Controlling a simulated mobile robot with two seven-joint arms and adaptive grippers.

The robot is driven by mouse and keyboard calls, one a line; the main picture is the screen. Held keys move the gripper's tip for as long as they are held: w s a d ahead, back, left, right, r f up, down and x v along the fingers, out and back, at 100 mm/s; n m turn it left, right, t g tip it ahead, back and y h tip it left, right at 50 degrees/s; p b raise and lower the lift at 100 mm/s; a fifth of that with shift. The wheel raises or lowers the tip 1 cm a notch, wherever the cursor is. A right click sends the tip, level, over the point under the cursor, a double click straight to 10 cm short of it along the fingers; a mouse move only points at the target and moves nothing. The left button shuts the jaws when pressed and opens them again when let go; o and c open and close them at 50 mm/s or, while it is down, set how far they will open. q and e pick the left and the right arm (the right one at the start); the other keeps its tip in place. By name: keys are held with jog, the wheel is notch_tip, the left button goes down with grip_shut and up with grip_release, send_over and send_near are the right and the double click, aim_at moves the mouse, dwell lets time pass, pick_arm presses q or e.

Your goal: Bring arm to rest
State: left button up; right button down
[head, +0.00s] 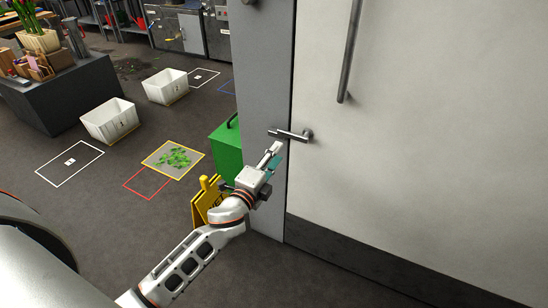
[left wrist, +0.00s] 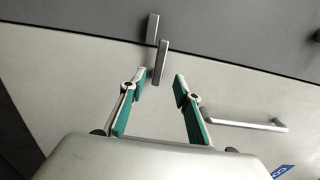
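My left arm reaches up from the bottom of the head view to a white door (head: 420,130). My left gripper (head: 275,152) is beside the door's metal lever handle (head: 292,135), just below it in the picture. In the left wrist view my left gripper (left wrist: 159,78) is open, with its two green-padded fingers spread. The lever handle (left wrist: 160,62) shows beyond and between the fingertips, with nothing visibly gripped. The door looks closed. My right gripper is not in view.
A green bin (head: 227,150) and a yellow floor sign (head: 207,197) stand close to my left arm. A long bar handle (head: 350,50) is on the door. Two white crates (head: 110,121) (head: 166,86) and a dark counter (head: 65,92) stand left. Floor between them is mostly clear.

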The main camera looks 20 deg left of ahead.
pick_arm(q)
jog(key=shift+s, duration=0.35)
